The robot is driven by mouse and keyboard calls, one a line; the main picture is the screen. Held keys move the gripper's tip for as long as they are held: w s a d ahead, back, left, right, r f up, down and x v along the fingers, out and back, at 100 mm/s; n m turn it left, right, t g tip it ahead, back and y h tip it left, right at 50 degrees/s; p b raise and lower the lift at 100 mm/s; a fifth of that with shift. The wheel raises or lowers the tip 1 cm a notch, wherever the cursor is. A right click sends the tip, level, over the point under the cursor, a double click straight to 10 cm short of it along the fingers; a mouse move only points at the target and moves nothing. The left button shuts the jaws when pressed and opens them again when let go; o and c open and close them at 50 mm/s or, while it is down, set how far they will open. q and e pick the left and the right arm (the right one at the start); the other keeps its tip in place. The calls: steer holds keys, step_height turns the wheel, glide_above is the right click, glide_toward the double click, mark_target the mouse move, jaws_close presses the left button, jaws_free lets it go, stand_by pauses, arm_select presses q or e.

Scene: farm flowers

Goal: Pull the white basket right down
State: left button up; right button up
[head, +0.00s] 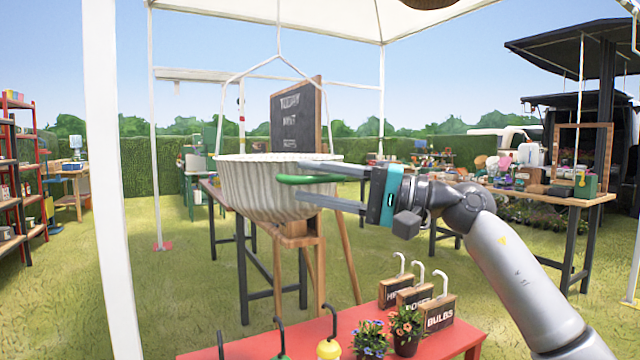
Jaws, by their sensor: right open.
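The white basket (245,190) is a ribbed round bowl that hangs upright from thin white cords (277,58) in the middle of the head view. My right gripper (302,180) reaches in from the right with its jaws open. Its two fingers overlap the basket's right side in the picture, one near the rim and one lower down. A green bar (310,179) shows between the fingers, at the basket's side. I cannot tell whether the fingers touch the basket. The inside of the basket is hidden. My left gripper is not in view.
A red table (300,342) with potted flowers (405,322) and wooden signs (438,315) stands below. A wooden easel with a chalkboard (297,118) is behind the basket. A white tent pole (108,180) stands at left. Open grass lies left of the basket.

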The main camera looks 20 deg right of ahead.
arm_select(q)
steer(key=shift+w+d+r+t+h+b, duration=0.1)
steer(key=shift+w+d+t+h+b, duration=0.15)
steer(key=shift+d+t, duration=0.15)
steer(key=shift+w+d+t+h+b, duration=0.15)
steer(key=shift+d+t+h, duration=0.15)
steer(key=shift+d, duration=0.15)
arm_select(e)
steer(key=v, duration=1.5)
steer(key=shift+d+f, duration=0.1)
steer(key=shift+f, duration=0.05)
